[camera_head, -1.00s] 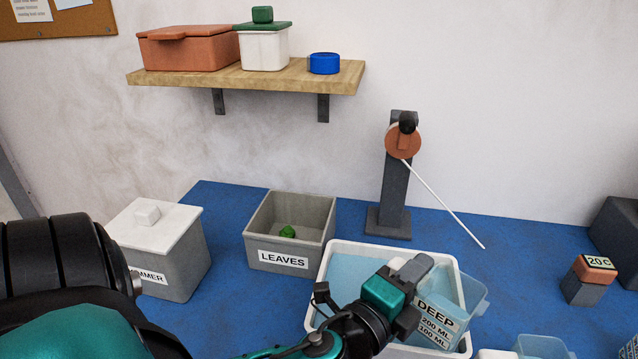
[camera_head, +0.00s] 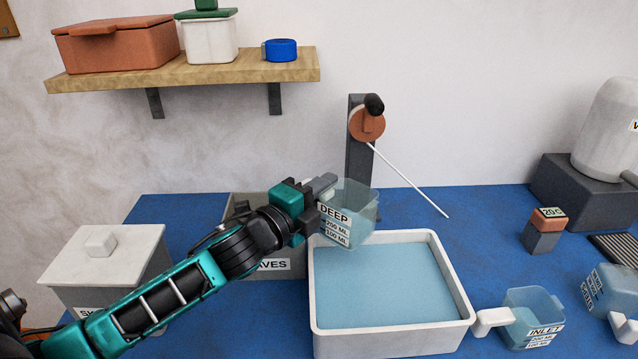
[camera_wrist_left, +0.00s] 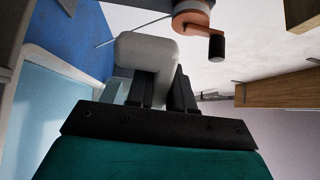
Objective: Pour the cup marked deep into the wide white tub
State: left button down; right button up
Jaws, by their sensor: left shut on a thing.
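The clear bluish cup marked DEEP (camera_head: 350,222) is in the air in the head view, above the back left part of the wide white tub (camera_head: 392,343). It leans a little. My left gripper (camera_head: 322,187) is shut on its pale handle, which shows large in the left wrist view (camera_wrist_left: 148,52); the fingers hide part of it. I cannot tell whether liquid is in the cup. The tub holds a broad, level light-blue liquid (camera_head: 385,285). No stream shows between cup and tub. My right gripper is not in view.
The INLET cup (camera_head: 533,318) stands right of the tub, with another tilted-looking cup (camera_head: 608,290) beyond. The LEAVES bin (camera_head: 285,268) is behind my left arm, a lidded bin (camera_head: 105,262) left. A crank post (camera_head: 360,150) with a thin rod stands behind.

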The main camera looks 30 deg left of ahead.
pick_arm(q)
jog(key=shift+w+a+r, duration=0.4)
jog(key=shift+a+r, duration=0.1)
jog(key=shift+r, duration=0.2)
jog(key=shift+f, duration=0.1)
notch_tip(320, 180, down, 3)
jog(key=shift+a+f+m+b, duration=0.1)
jog(key=shift+m+b, duration=0.7)
jog(key=shift+b, duration=0.1)
